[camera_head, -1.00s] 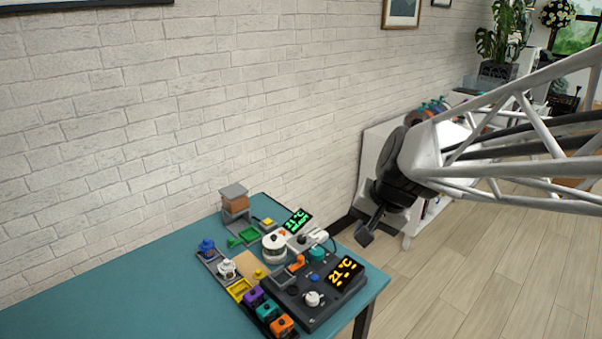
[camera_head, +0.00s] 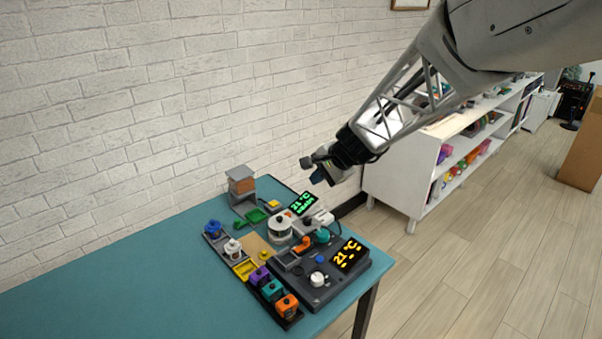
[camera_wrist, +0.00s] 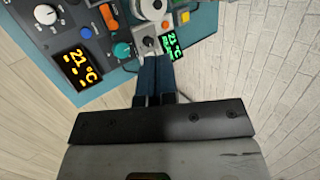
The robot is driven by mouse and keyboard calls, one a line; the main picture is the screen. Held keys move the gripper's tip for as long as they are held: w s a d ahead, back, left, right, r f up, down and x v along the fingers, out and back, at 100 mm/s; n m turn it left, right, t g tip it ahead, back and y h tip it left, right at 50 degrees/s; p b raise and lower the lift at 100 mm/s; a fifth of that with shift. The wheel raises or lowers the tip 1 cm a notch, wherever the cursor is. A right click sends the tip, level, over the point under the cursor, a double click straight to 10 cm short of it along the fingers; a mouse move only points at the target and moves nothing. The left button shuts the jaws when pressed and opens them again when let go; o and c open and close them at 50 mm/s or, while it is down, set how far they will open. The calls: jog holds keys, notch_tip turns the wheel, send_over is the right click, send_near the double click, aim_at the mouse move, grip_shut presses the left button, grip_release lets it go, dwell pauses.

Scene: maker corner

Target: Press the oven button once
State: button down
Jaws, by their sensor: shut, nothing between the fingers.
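A dark grey control unit (camera_head: 326,290) on the table has an orange 21 °C display (camera_head: 350,255), a small blue button (camera_head: 320,259) and a white knob (camera_head: 317,279). The blue button also shows in the wrist view (camera_wrist: 86,33). Behind it is a second device with a green 21 °C display (camera_head: 303,203). Neither is labelled as the oven, so I cannot tell which is. My gripper (camera_head: 313,172) is above the table's back right, apart from the devices.
A teal knob (camera_head: 322,235), an orange switch (camera_head: 303,243) and a white round device (camera_head: 280,231) crowd the panel. A tray (camera_head: 284,322) with several coloured blocks stands in front. The teal tabletop (camera_head: 120,290) is clear at left.

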jog(key=w+a+f+m+y, duration=0.1)
jog(key=w+a+f+m, duration=0.15)
jog(key=w, duration=0.25)
jog(key=w+a+f+m, duration=0.1)
jog(key=w+a+f, duration=0.2)
jog(key=w+f, duration=0.1)
jog(key=m+t, duration=0.2)
jog(key=m, duration=0.2)
send_over(288, 215)
notch_tip(288, 215, down, 9)
jog(key=shift+f, duration=0.15)
jog(key=shift+w+a+f+n, duration=0.1)
jog(key=shift+n, duration=0.15)
jog(key=shift+f, duration=4.3)
